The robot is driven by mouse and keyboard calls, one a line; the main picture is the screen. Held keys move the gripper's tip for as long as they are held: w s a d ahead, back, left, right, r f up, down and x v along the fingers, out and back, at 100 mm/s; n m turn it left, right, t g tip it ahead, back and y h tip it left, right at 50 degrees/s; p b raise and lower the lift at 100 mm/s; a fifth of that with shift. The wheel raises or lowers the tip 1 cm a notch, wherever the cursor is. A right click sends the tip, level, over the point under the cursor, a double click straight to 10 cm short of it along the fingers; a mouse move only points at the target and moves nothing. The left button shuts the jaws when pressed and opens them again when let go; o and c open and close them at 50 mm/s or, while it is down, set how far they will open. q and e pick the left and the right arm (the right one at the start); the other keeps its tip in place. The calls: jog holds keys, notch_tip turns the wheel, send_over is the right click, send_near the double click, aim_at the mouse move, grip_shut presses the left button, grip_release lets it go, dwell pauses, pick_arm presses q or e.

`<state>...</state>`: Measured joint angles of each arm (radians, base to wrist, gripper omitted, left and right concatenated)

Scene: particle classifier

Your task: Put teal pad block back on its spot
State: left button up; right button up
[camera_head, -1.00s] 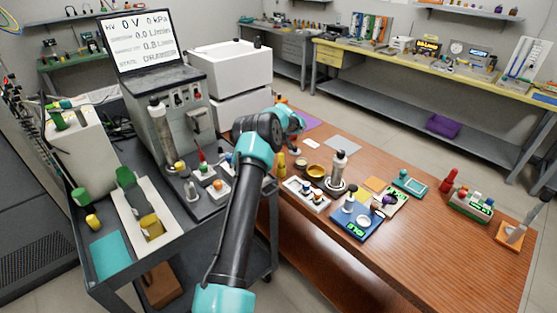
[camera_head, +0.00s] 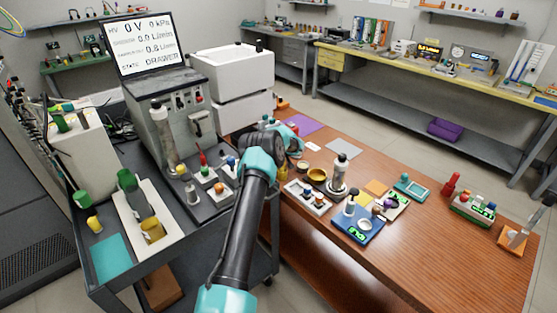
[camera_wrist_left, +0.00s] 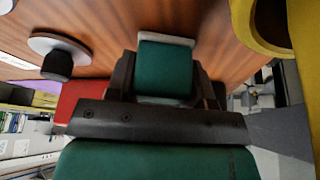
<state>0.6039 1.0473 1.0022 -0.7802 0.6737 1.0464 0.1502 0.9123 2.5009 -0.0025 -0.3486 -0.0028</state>
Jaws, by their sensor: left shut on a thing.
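In the left wrist view, a dark teal block (camera_wrist_left: 165,72) with a pale edge at its far end sits between the two dark fingers of my left gripper (camera_wrist_left: 166,88). The gripper is shut on it, over the brown wooden table (camera_wrist_left: 110,22). I cannot tell whether the block touches the table. In the head view, my left arm reaches up to the table's far left end. Its jaws and the block are largely hidden there. A flat teal pad (camera_head: 111,257) lies on the cart at the lower left. My right gripper is not in view.
A purple mat (camera_head: 305,124), a grey mat (camera_head: 343,148), a brass bowl (camera_head: 317,175), a bottle (camera_head: 340,172) and a blue tray (camera_head: 352,232) are on the table. The instrument (camera_head: 170,105) stands on the cart left of my arm.

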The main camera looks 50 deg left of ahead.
pick_arm(q)
jog(key=shift+f, duration=0.3)
jog(key=o, duration=0.9)
jog(key=v, duration=1.2)
jog(key=shift+d+r, duration=0.1)
jog(key=shift+r, duration=0.05)
